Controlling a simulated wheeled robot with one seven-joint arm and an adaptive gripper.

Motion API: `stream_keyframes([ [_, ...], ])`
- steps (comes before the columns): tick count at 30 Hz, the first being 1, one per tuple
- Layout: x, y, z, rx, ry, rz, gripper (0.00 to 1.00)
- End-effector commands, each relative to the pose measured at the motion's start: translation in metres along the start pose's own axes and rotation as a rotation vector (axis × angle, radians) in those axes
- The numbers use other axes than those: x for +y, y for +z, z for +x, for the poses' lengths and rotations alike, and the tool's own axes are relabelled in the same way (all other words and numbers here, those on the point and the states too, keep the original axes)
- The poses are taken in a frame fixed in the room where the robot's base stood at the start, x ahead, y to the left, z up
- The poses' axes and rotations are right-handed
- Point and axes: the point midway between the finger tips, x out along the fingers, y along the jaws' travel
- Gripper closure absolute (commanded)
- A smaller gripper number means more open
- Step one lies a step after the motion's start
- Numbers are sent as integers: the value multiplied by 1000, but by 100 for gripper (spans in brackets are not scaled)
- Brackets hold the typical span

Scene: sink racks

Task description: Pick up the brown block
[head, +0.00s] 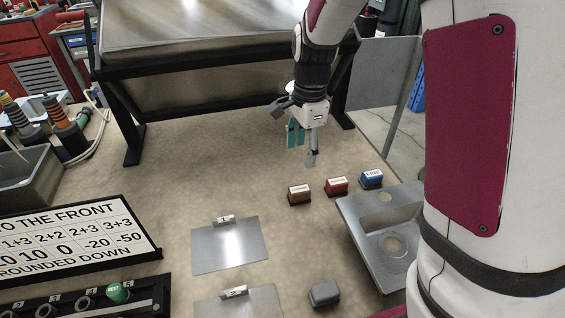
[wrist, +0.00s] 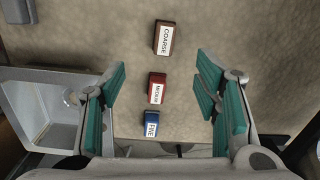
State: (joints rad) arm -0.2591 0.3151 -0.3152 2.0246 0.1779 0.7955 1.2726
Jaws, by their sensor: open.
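The brown block (head: 299,195) stands on the tan worktop, the leftmost of three small blocks in a row in the head view. In the wrist view the brown block (wrist: 164,37), with a white label reading COARSE, is at the top, beyond my fingertips. My gripper (head: 303,146) is open and empty, pointing down above the worktop, behind the blocks in the head view. In the wrist view my gripper (wrist: 161,80) has its teal-padded fingers wide apart, with the red block (wrist: 157,88) showing between them.
A blue block (head: 371,179) stands beside the red one, close to a metal sink tray (head: 350,207) on the right. A grey block (head: 324,294) sits nearer the front. Metal plates (head: 230,258) and a lettered sign (head: 75,240) lie left. The worktop left of the brown block is clear.

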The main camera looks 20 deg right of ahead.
Motion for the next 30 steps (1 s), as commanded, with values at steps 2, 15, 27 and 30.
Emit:
stream_keyframes([
  [2, -9, -2, 19, 13, 18, 58, 43],
  [15, -16, -7, 80, 28, 37, 136, 43],
  [27, -14, -8, 124, 27, 32, 135, 43],
  [30, -12, -9, 134, 27, 34, 137, 43],
])
